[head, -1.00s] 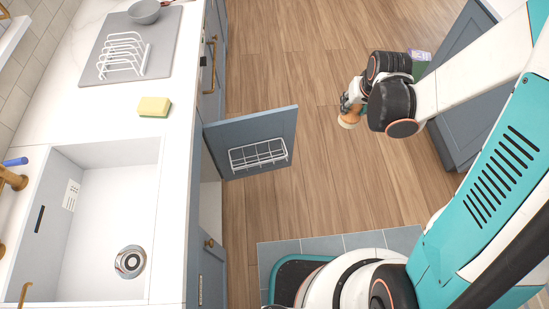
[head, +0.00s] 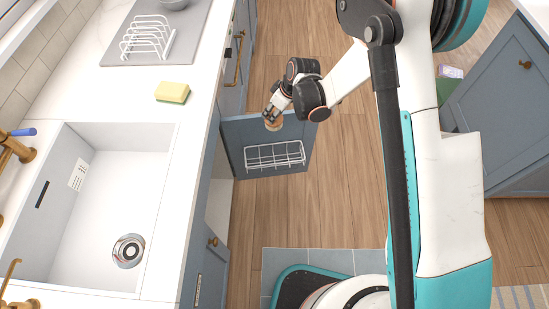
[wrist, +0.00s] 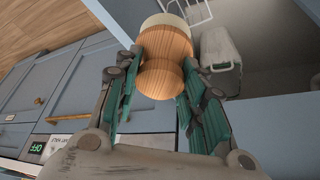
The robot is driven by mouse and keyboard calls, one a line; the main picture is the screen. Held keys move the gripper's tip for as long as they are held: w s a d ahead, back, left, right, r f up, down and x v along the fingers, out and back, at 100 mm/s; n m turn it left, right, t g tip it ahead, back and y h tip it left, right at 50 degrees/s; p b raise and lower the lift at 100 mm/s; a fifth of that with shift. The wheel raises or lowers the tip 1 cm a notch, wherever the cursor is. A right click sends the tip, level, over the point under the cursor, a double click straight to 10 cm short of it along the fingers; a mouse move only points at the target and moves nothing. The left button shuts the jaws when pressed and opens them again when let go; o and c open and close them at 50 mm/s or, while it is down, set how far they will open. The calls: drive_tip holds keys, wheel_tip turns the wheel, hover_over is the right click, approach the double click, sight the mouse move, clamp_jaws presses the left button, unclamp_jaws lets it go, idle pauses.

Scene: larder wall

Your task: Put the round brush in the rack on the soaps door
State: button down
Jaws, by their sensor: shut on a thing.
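The round brush (wrist: 166,62) has a turned wooden handle and a pale head, and my gripper (wrist: 160,75) is shut on it in the wrist view. In the head view the brush (head: 272,124) shows as a small tan shape under my gripper (head: 274,112), over the top edge of the open soaps door (head: 235,140). The white wire rack (head: 275,155) is on the inner face of that door, below and close to the brush in the picture. Part of the rack (wrist: 191,10) also shows at the top of the wrist view.
A white container (wrist: 219,48) shows in the cabinet beyond the door. The counter at left holds a yellow sponge (head: 172,92), a white dish rack (head: 148,37) and a sink (head: 100,200). Another cabinet (head: 500,105) stands at right. Wooden floor (head: 335,190) lies open between.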

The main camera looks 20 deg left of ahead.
wheel_tip(320, 180, down, 27)
drive_tip(key=b, duration=0.8)
drive_tip(key=shift+f+b, duration=0.1)
drive_tip(key=shift+b, duration=0.3)
drive_tip(key=shift+f, duration=0.15)
drive_tip(key=c, duration=1.3)
unclamp_jaws()
drive_tip(key=p+v, duration=0.4)
drive_tip(key=v, duration=0.8)
